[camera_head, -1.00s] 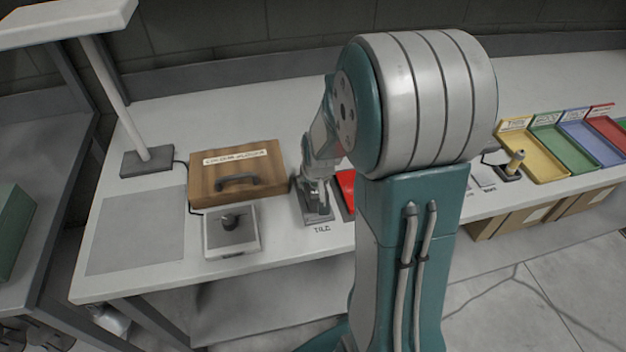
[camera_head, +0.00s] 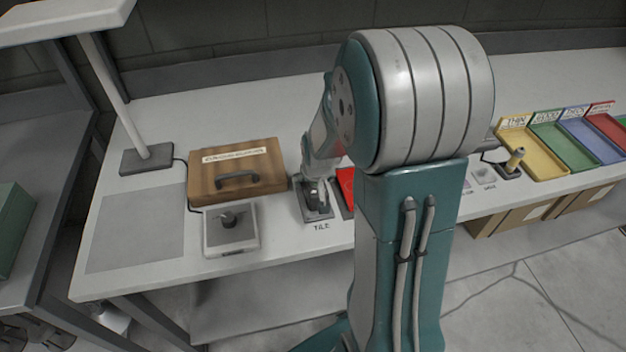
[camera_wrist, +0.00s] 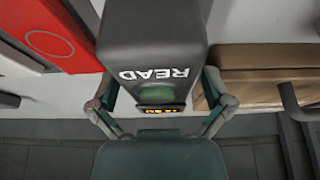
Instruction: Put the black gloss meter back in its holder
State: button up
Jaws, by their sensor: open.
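The black gloss meter (camera_wrist: 153,50) is a dark body marked READ, with a green button and a lit orange display, in the wrist view. My gripper (camera_wrist: 158,90) is open, with one finger on each side of the meter's display end. I cannot tell whether the fingers touch it. In the head view my gripper (camera_head: 319,190) is low over the spot marked TILE. A dark part of the meter (camera_head: 317,209) shows beneath it, on or just above a grey pad. I cannot make out which thing is the meter's holder.
A red panel (camera_head: 346,186) is close on the right. Coloured trays (camera_head: 533,150) stand far right. A grey mat (camera_head: 140,232) is bare.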

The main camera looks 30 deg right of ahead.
jog(key=v, duration=1.1)
jog(key=shift+s+a+r, duration=0.15)
jog(key=shift+r, duration=0.15)
